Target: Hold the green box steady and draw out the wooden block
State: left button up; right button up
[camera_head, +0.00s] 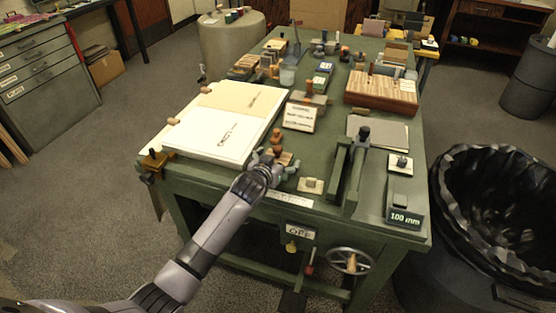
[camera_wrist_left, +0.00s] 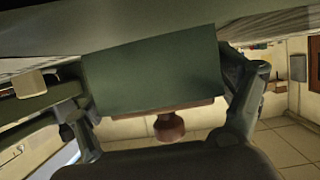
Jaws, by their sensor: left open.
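In the left wrist view a plain green box (camera_wrist_left: 150,70) fills the middle. A strip of brown wood (camera_wrist_left: 150,107) with a round dark brown knob (camera_wrist_left: 168,127) shows at its lower edge; how far the wood sits inside is hidden. My left gripper (camera_wrist_left: 160,95) is open, one finger on each side of the box; I cannot tell whether either touches it. In the head view my left gripper (camera_head: 272,166) is at the green table's front edge, beside brown knobbed wooden pieces (camera_head: 277,148). The green box cannot be made out there. My right gripper is not in view.
A large white tray (camera_head: 215,138) lies left of the gripper. A small wooden piece (camera_head: 311,185), a green upright frame (camera_head: 348,165) and a "100 mm" display (camera_head: 404,217) stand to the right. A handwheel (camera_head: 349,261) is on the table's front. A black-lined bin (camera_head: 495,215) stands at right.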

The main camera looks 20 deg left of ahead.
pick_arm(q)
jog(key=shift+c, duration=0.6)
jog(key=c, duration=1.1)
jog(key=o, duration=1.2)
jog(key=shift+s, duration=0.1)
jog(key=v, duration=1.7)
jog(key=shift+s+r, duration=0.1)
jog(key=shift+s, duration=0.05)
